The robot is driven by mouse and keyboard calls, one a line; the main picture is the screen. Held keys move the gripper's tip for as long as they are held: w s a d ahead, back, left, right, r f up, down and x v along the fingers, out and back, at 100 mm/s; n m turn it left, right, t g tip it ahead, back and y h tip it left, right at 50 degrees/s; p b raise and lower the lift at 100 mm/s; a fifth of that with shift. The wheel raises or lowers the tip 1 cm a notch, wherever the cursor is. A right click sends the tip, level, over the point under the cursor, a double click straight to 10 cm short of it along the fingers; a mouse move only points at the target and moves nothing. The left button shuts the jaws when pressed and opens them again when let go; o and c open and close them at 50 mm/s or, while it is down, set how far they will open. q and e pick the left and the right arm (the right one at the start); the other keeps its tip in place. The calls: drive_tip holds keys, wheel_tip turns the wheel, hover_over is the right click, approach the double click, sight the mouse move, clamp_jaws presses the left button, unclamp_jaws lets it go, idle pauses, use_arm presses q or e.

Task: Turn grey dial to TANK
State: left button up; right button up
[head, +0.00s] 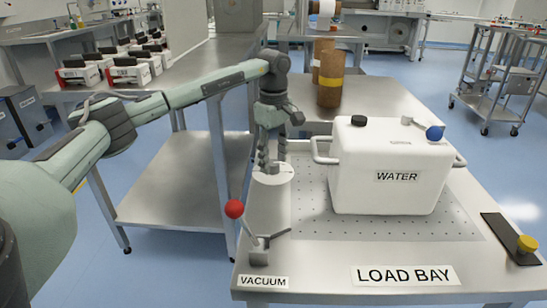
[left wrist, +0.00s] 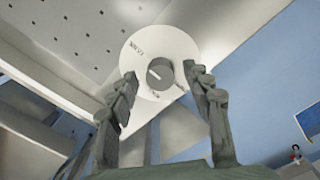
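The grey dial (left wrist: 159,75) sits in the middle of a round white plate (left wrist: 181,45) in the left wrist view. A pale pointer line shows on its face. Small dark lettering shows at the plate's upper left and just below the dial; I cannot read it surely. My left gripper (head: 271,162) hangs fingers-down over the plate (head: 272,179) in the head view, which hides the dial there. In the left wrist view its two fingers (left wrist: 160,73) are apart, one on each side of the dial. A gap shows on the left; contact on the right is unclear. My right gripper is not in view.
A white WATER tank (head: 385,190) with side handles and a blue knob (head: 435,133) stands right of the gripper. A red-knobbed VACUUM lever (head: 234,209) stands in front. A brown cylinder (head: 330,80) stands behind. A black strip with a yellow knob (head: 527,244) lies right.

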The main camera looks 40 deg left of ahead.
sight(274, 163)
use_arm(q)
drive_tip(key=shift+r, duration=0.1)
wheel_tip(274, 163, up, 12)
idle(0.5)
idle(0.5)
